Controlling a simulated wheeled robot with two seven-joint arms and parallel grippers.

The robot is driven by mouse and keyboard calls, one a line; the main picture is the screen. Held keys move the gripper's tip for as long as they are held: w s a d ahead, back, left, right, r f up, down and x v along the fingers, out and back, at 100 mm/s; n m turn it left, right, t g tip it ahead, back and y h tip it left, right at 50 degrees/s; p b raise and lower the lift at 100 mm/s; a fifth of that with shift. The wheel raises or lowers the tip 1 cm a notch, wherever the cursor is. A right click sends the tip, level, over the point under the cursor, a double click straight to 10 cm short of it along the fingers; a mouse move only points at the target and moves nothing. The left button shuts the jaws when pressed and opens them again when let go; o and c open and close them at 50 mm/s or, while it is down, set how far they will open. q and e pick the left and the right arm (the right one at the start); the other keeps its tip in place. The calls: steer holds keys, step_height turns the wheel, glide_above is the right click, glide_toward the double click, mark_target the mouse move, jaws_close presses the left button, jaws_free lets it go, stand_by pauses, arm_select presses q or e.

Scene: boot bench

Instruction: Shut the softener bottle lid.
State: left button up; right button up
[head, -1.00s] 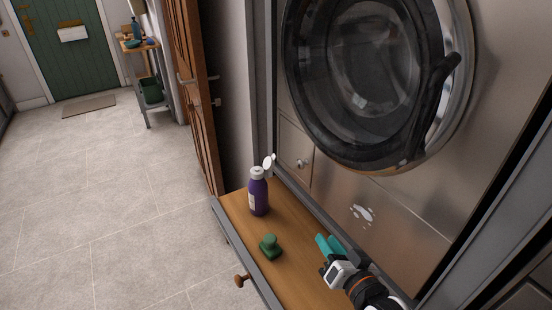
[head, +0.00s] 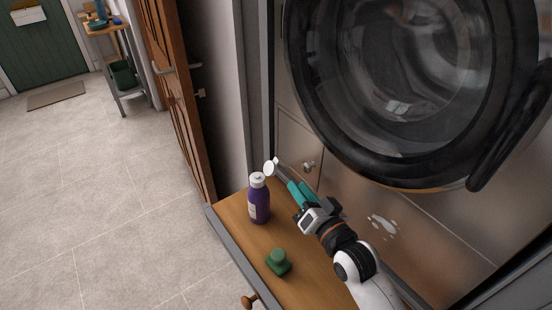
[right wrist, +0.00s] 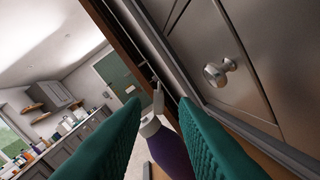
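The softener bottle (head: 260,203) is purple with a white top and stands upright on the wooden surface. Its white lid (head: 270,168) is flipped open, standing up at the top's right side. My right gripper (head: 291,184) has teal fingers and is just right of the bottle's top, close to the lid. In the right wrist view the fingers (right wrist: 162,103) are apart, with the bottle (right wrist: 169,150) and the lid (right wrist: 158,100) seen through the gap. Nothing is held. Contact with the lid cannot be told. My left gripper is not in view.
A green stopper-like object (head: 278,263) sits on the wooden surface (head: 243,236) in front of the bottle. The washing machine's round door (head: 395,90) and a small drawer knob (head: 309,166) are close behind my right gripper.

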mark_target(272, 167)
steer(key=x, duration=1)
steer(key=shift+p, duration=0.3)
steer(key=shift+w+a, duration=0.1)
steer(key=shift+w, duration=0.05)
steer(key=shift+r, duration=0.1)
jaws_close()
